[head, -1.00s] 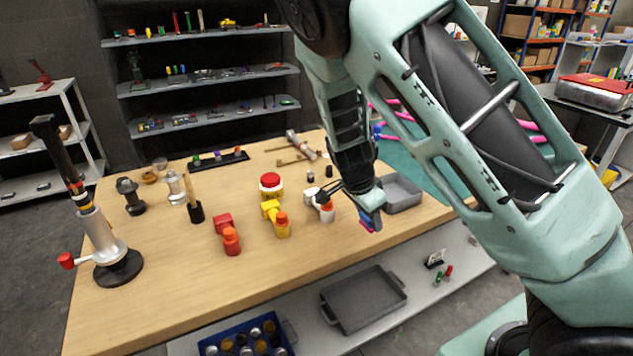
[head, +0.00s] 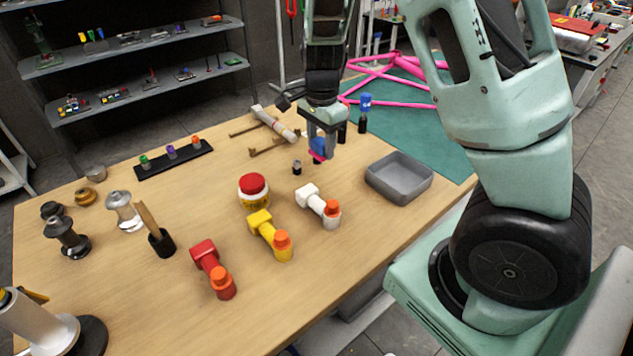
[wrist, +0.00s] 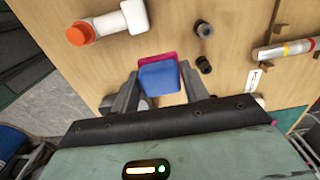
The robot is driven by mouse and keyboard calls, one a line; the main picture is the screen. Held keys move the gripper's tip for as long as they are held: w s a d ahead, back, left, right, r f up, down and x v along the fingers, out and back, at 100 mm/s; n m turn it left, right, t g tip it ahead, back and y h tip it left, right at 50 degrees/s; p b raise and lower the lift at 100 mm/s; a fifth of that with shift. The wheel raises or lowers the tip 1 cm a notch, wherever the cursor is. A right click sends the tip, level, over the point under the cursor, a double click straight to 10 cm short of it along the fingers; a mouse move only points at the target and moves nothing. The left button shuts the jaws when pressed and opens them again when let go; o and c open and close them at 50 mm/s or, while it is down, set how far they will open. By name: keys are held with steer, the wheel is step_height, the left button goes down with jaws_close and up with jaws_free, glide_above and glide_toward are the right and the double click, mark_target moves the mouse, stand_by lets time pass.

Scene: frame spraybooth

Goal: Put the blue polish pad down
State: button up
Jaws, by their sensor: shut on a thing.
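The blue polish pad (wrist: 160,77), with a pink edge, sits between the fingers of my gripper (wrist: 160,85) in the wrist view. In the head view the pad (head: 319,147) shows at the tip of my gripper (head: 322,145), which points down over the wooden table (head: 215,225). The pad appears held above the table top; the exact gap is hard to tell. A small dark cylinder (head: 297,167) stands just left of the pad. A grey tray (head: 400,178) sits to the right on the table.
White (head: 318,204), yellow (head: 270,235) and red (head: 213,268) bottles lie or stand in front. A teal mat (head: 410,130) with a pink frame (head: 395,85) lies behind.

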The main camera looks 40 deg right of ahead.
mark_target(320, 186)
steer(key=shift+f, duration=4.8)
steer(key=o, duration=0.9)
steer(key=shift+f, duration=0.1)
steer(key=shift+f+b, duration=0.2)
steer(key=shift+b, duration=0.15)
steer(key=r, duration=1.7)
steer(key=shift+s+a+r+p, duration=0.1)
steer(key=shift+s+r+p, duration=0.2)
steer(key=shift+s, duration=0.1)
steer(key=s+a+n+y, duration=0.1)
steer(key=s+a+n, duration=0.1)
steer(key=a+n, duration=0.25)
steer(key=s+a+n, duration=0.3)
steer(key=a, duration=0.3)
steer(key=s+a+n, duration=0.4)
steer(key=s+n, duration=0.2)
steer(key=s+a+n, duration=0.5)
steer(key=s+n, duration=0.1)
steer(key=s+a+r+n, duration=0.1)
steer(key=s+a+n, duration=0.3)
steer(key=s+n, duration=0.2)
steer(key=shift+s+a+r, duration=0.1)
steer(key=shift+s+a, duration=0.2)
